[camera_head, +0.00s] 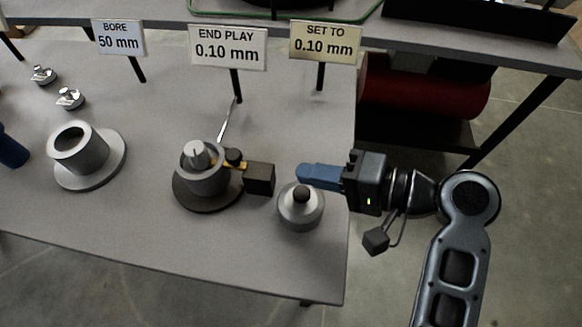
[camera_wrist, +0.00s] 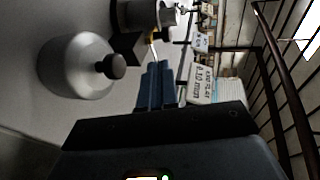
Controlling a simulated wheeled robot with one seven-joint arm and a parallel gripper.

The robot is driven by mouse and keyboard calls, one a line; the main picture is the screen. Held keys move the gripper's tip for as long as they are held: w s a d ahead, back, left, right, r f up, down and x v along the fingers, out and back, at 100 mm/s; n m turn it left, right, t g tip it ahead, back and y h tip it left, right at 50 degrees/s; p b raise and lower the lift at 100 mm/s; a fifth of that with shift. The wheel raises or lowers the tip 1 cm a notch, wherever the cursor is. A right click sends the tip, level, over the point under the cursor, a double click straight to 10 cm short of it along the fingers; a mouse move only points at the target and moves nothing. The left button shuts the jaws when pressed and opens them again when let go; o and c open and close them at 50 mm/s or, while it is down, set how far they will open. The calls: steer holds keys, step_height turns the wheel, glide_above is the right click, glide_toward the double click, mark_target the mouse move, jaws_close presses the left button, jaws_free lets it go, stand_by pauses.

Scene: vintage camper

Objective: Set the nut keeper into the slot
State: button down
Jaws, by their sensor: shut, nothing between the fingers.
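My gripper (camera_head: 303,173) has blue fingers, closed together and empty, level above the table's right side. The fingers also show in the wrist view (camera_wrist: 156,72). Just below and beside the fingertips is a round silver piece with a black knob (camera_head: 300,203), also seen in the wrist view (camera_wrist: 76,66). Left of it a grey hub (camera_head: 205,183) stands on a dark round base, with a silver top, a dark knob, a yellow strip and a black block (camera_head: 260,179) at its right. I cannot tell which piece is the nut keeper, and no slot is clearly visible.
A hollow flanged cylinder (camera_head: 83,156) stands at the left. Two small silver pieces (camera_head: 69,98) lie behind it. Signs on posts (camera_head: 228,47) line the back of the grey table (camera_head: 150,224). The front of the table is clear.

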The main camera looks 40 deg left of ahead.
steer(key=shift+v, duration=1.6)
steer(key=shift+d, duration=0.1)
